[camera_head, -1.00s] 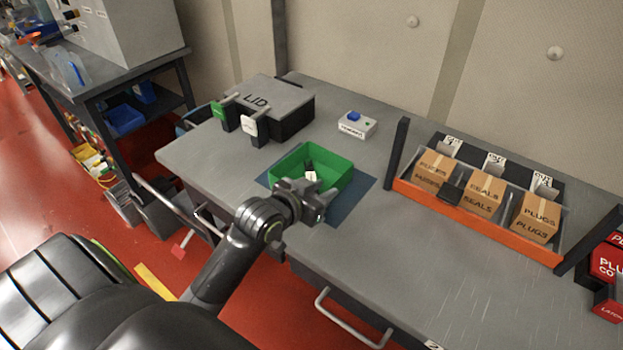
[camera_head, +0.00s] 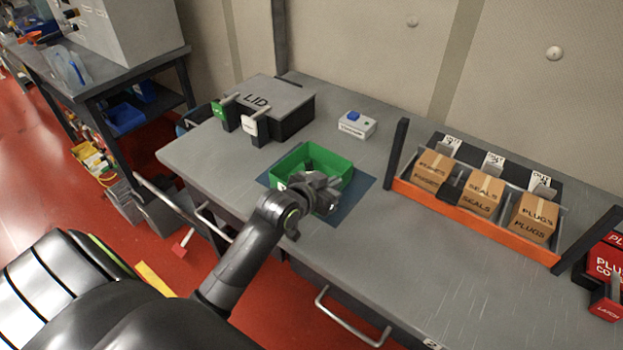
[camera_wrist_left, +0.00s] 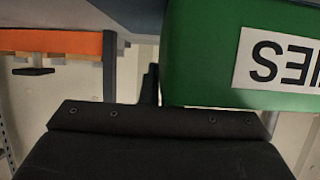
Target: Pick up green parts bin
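The green parts bin (camera_head: 341,166) sits on a blue mat (camera_head: 362,188) on the grey bench. A small dark item shows inside it. My left gripper (camera_head: 322,190) is at the bin's near side, and its body hides part of that side. Whether it touches the bin I cannot tell. In the left wrist view the green bin (camera_wrist_left: 205,60) fills the upper right, upside down, with a white lettered label. A dark finger-like part shows next to the bin's edge there. Both fingertips are not clear, so I cannot see how far the gripper is open. My right gripper is not in view.
A grey box marked LID (camera_head: 285,97) stands behind left of the bin. A small white box with a blue button (camera_head: 357,125) is behind it. An orange-fronted rack (camera_head: 480,221) with cardboard boxes is to the right. The bench front is clear.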

